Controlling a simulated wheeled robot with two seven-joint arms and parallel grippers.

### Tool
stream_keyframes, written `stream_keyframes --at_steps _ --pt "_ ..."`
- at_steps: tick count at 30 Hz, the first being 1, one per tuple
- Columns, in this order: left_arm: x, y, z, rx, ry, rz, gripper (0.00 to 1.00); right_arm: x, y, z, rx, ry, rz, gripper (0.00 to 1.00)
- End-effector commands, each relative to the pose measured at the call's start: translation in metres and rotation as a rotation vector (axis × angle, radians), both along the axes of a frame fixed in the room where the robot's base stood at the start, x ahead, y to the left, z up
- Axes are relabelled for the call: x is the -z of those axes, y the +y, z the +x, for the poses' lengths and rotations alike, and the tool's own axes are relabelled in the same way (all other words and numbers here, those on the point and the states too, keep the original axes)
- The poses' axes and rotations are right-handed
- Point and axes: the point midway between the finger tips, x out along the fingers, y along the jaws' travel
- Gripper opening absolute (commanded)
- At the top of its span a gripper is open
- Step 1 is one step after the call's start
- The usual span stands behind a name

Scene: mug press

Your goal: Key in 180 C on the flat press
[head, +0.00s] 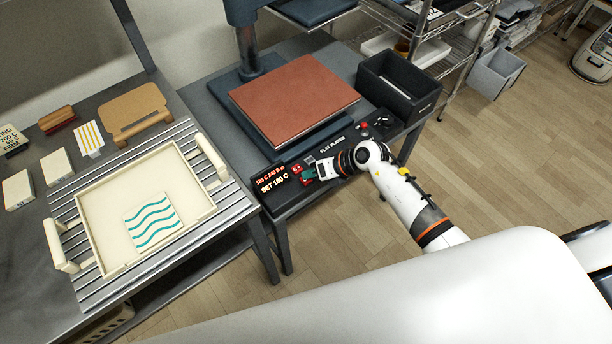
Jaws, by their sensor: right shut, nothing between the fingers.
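The flat press has a reddish-brown platen (293,97) on a dark base, on a grey table. Its control panel (335,146) runs along the front edge, with a lit display (270,182) at the left end. The display's lower line reads about "SET 180 C"; the upper line is small and hard to read. Red keys (297,169) and a green key sit just right of the display. My right gripper (312,175) is shut and empty, its tips at these keys. Whether it touches a key I cannot tell. My left gripper is not in view.
A cream tray (207,207) holding a wave-patterned tile (152,221) stands on a slatted rack to the left. A black bin (398,84) stands right of the press. Knobs and a red button (364,125) are on the panel's right. Open floor lies right.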

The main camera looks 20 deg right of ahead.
Motion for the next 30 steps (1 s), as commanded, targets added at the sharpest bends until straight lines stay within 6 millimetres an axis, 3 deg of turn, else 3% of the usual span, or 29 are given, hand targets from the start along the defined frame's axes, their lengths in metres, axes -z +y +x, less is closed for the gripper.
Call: stream_keyframes --at_steps 3,16,30 --pt "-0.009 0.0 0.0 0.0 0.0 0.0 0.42 -0.01 0.0 0.0 0.0 0.0 0.0 0.0" --pt "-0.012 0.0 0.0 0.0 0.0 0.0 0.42 -0.013 0.0 0.0 0.0 -0.002 0.0 0.0" --pt "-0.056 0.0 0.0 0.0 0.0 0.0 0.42 -0.058 0.0 0.0 -0.001 -0.002 -0.001 0.0"
